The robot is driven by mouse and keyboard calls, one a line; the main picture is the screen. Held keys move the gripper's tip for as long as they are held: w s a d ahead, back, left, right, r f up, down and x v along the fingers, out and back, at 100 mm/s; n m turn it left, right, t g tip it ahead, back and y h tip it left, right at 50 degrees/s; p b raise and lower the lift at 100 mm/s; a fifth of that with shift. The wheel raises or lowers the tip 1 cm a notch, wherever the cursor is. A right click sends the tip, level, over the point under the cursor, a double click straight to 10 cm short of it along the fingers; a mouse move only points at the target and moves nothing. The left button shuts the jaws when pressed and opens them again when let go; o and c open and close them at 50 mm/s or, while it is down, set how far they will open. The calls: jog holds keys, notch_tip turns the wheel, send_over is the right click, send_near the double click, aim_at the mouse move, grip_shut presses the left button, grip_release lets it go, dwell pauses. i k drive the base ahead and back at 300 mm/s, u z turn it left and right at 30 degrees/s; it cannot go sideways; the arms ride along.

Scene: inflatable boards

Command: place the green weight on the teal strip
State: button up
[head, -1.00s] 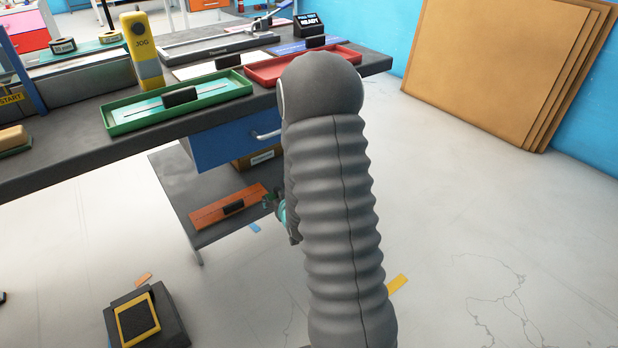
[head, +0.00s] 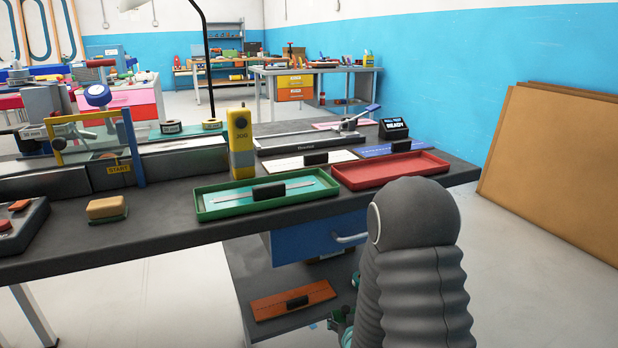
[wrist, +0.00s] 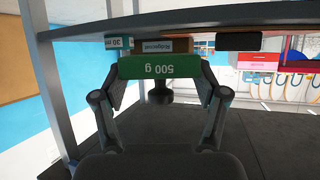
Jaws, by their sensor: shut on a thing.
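The green weight (wrist: 158,67), marked 500 g, is held between the fingers of my gripper (wrist: 160,80); its lettering is upside down in the wrist view. A dark round knob shows beside it. In the head view my arm hides most of the gripper, low beside the bench's under-shelf. The teal strip (head: 318,183) lies in a green-rimmed tray (head: 216,214) on the bench top. A black block (head: 268,192) and a thin silver ruler-like bar lie across the strip. The gripper is well below and right of the tray in the picture, apart from it.
A red tray (head: 418,178) stands right of the green one, empty. A yellow JOG post (head: 241,145) stands behind the green tray. A blue drawer (head: 300,240) hangs under the bench; an orange strip (head: 275,304) lies on the shelf below. Brown boards (head: 555,180) lean at the right.

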aim_at(299, 183)
jog(key=z, duration=1.85)
jog(key=k, duration=0.85)
jog(key=u, duration=2.3)
